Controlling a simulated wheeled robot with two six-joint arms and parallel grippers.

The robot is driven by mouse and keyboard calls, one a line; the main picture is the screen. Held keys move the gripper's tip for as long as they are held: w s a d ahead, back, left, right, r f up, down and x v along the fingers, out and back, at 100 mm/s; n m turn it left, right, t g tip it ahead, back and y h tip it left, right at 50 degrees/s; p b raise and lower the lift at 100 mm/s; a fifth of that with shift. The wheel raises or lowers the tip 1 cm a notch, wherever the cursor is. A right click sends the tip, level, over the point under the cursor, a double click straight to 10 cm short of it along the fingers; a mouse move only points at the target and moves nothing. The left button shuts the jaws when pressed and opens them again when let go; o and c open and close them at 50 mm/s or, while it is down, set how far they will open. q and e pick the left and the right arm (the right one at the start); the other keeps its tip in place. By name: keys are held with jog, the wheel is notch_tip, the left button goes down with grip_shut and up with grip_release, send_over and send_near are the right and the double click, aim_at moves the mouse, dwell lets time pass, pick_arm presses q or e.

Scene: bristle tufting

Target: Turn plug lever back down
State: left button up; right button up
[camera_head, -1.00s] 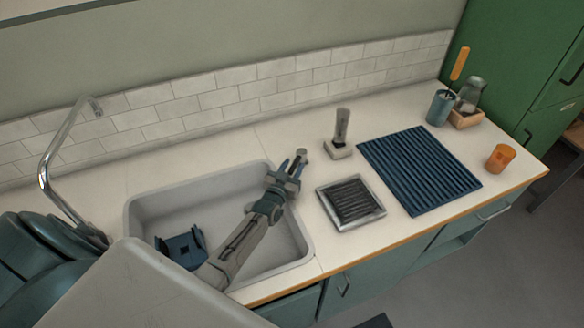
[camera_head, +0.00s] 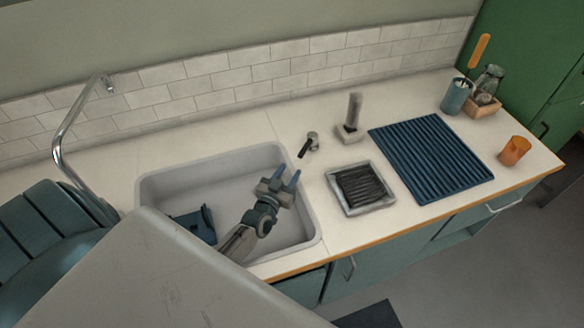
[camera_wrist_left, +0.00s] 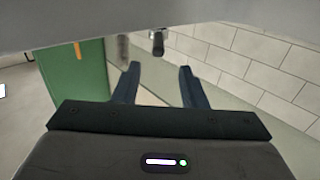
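The plug lever (camera_head: 307,146) is a small metal knob with a black handle on the counter, just behind the sink's right back corner. Its handle slants down toward the front left. My left gripper (camera_head: 283,178) is over the right part of the sink, its fingers apart and empty, a short way in front of the lever and not touching it. In the left wrist view the two dark blue fingers (camera_wrist_left: 159,78) are spread, and the lever's black end (camera_wrist_left: 158,43) shows beyond them, between their tips.
The grey sink (camera_head: 160,182) holds a dark blue object (camera_head: 197,224), partly hidden. Right of the lever stand a holder with an upright grey cylinder (camera_head: 354,112), a tray with dark strips (camera_head: 337,190) and a blue ribbed mat (camera_head: 430,158). The faucet (camera_head: 62,128) is at left.

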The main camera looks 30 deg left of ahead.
aim_at(307, 146)
pick_arm(q)
jog(key=shift+c, duration=0.5)
jog(key=shift+a, duration=0.15)
jog(key=c, duration=0.7)
jog(key=shift+s+a+f+n+b, duration=0.1)
jog(key=shift+a+n+b, duration=0.1)
jog(key=shift+a+n, duration=0.25)
jog(key=shift+s+a+f+n+b, duration=0.1)
jog(key=shift+a+n+b, duration=0.1)
jog(key=shift+n, duration=0.35)
grip_shut()
jog(key=s+a+n+h+b, duration=0.2)
jog(key=a+n+h+b, duration=0.35)
jog(key=n, duration=0.75)
jog(key=shift+y, duration=0.55)
jog(key=shift+w+d+r+p, duration=0.1)
jog(key=shift+w+d+p, duration=0.65)
jog(key=shift+w, duration=0.95)
jog(key=shift+w+d+p, duration=0.5)
jog(key=shift+w+p, duration=0.5)
jog(key=shift+w, duration=0.75)
jog(key=shift+w+d+r+p, duration=0.1)
jog(key=shift+w+d+p, duration=0.65)
jog(key=shift+w, duration=0.95)
